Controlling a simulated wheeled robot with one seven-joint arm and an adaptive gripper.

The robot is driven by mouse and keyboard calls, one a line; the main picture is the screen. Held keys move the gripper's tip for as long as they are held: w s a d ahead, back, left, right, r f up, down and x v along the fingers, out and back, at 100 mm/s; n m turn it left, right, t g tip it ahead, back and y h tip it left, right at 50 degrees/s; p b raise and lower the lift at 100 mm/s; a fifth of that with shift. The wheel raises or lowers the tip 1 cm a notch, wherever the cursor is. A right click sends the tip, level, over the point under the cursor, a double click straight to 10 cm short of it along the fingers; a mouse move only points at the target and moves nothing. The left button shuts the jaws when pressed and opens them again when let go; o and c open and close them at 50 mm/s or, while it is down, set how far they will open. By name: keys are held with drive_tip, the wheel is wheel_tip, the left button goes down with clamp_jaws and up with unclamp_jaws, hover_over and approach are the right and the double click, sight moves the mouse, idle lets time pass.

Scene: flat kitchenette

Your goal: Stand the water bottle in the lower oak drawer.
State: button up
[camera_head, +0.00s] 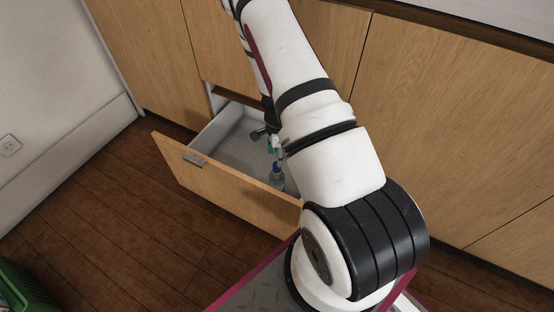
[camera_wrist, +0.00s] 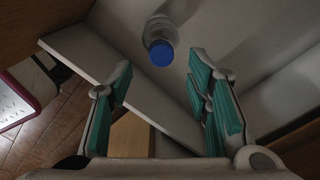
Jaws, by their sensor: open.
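The water bottle (camera_wrist: 160,40) is clear with a blue cap and stands in the lower oak drawer. In the head view the bottle (camera_head: 277,178) shows in the drawer, near its front panel. The drawer (camera_head: 235,185) is pulled out, with an oak front and a pale inside. My gripper (camera_wrist: 165,90) is open, its teal-padded fingers apart with nothing between them. In the wrist view the bottle is beyond the fingertips, apart from them. In the head view my gripper (camera_head: 272,145) is over the drawer, just above the bottle, partly hidden by my arm.
Closed oak cabinet fronts (camera_head: 460,130) stand behind and to the right. A green crate (camera_head: 22,290) is on the floor at the lower left. The wooden floor (camera_head: 100,200) left of the drawer is clear. A white wall (camera_head: 45,90) is at the left.

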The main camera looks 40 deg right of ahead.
drive_tip(key=w+a+r+n+y, duration=0.1)
drive_tip(key=a+r, duration=0.2)
drive_tip(key=r, duration=0.3)
drive_tip(key=w+a+r+n+t+p, duration=0.1)
drive_tip(key=a+r+n, duration=0.15)
drive_tip(key=r, duration=0.35)
drive_tip(key=w+a+r+n+y, duration=0.1)
drive_tip(key=w+a+r, duration=0.15)
drive_tip(key=r, duration=0.45)
drive_tip(key=s+a+r+n+y, duration=0.1)
drive_tip(key=s+a+r+n, duration=0.15)
drive_tip(key=a+r, duration=0.35)
drive_tip(key=s+a+r+n+y, duration=0.1)
drive_tip(key=s+a+r+n, duration=0.2)
drive_tip(key=r, duration=0.5)
drive_tip(key=s+a+r+n, duration=0.7)
drive_tip(key=s+r, duration=0.4)
drive_tip(key=s, duration=0.2)
drive_tip(key=s+d+r+n+h, duration=0.1)
drive_tip(key=s+n+h, duration=0.1)
drive_tip(key=s, duration=0.5)
drive_tip(key=s+d+r+n+h, duration=0.1)
drive_tip(key=s+n, duration=0.3)
drive_tip(key=s, duration=0.4)
drive_tip(key=shift+r+g+h, duration=0.3)
drive_tip(key=shift+r+h, duration=0.05)
drive_tip(key=shift+h, duration=0.15)
